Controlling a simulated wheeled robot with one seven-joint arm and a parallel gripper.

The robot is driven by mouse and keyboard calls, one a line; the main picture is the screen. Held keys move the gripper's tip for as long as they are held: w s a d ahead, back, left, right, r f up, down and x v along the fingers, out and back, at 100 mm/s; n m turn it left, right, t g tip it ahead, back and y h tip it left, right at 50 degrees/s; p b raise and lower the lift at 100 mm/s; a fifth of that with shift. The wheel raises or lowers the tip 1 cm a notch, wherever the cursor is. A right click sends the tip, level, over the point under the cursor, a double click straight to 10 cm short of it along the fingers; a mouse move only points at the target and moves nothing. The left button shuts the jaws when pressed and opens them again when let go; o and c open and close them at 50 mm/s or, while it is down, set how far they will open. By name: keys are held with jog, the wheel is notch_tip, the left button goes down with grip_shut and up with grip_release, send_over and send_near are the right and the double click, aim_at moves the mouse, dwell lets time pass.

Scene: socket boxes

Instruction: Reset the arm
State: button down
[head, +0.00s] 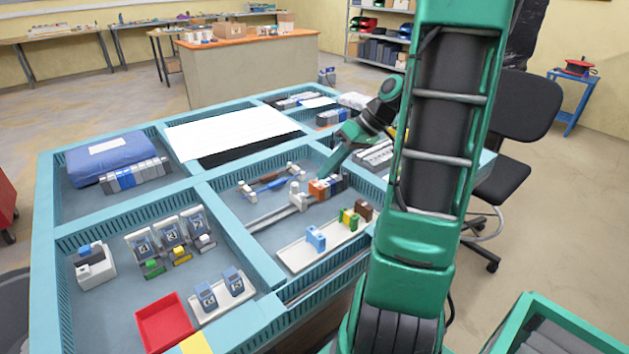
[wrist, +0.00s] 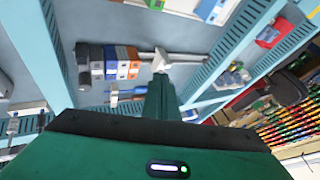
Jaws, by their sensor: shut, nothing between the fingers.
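My green arm rises at the right of the head view and reaches over the blue-walled sectioned table (head: 200,185). My gripper (head: 326,172) points down into the middle compartment, above and close to a row of orange, grey and blue blocks (head: 321,188). In the wrist view my gripper (wrist: 160,95) shows as narrow green fingers held together with nothing between them. A white piece on a rail (wrist: 160,61) appears just beyond the fingertips, beside the orange blocks (wrist: 122,63). I cannot tell whether the fingers touch anything.
A white tray (head: 296,262) with coloured blocks lies in front of my gripper. Screwdrivers (head: 268,182) lie behind the rail. The front-left compartment holds a red bin (head: 163,322) and labelled parts. Compartment walls stand around. A black chair (head: 515,125) is at the right.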

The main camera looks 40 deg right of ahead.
jog(key=v, duration=0.4)
jog(key=shift+s+d+r, duration=0.1)
jog(key=shift+d+r, duration=0.05)
jog(key=shift+r, duration=0.2)
jog(key=s+a+f+m+g+h, duration=0.1)
jog(key=s+a+m+g+h, duration=0.2)
jog(key=s+a, duration=0.35)
jog(key=s+a+f+m+g+h, duration=0.1)
jog(key=s+a+m, duration=0.3)
jog(key=s, duration=0.7)
jog(key=shift+s+a+f+g+h, duration=0.3)
jog(key=shift+a+g+h, duration=0.1)
jog(key=shift+a+h, duration=0.3)
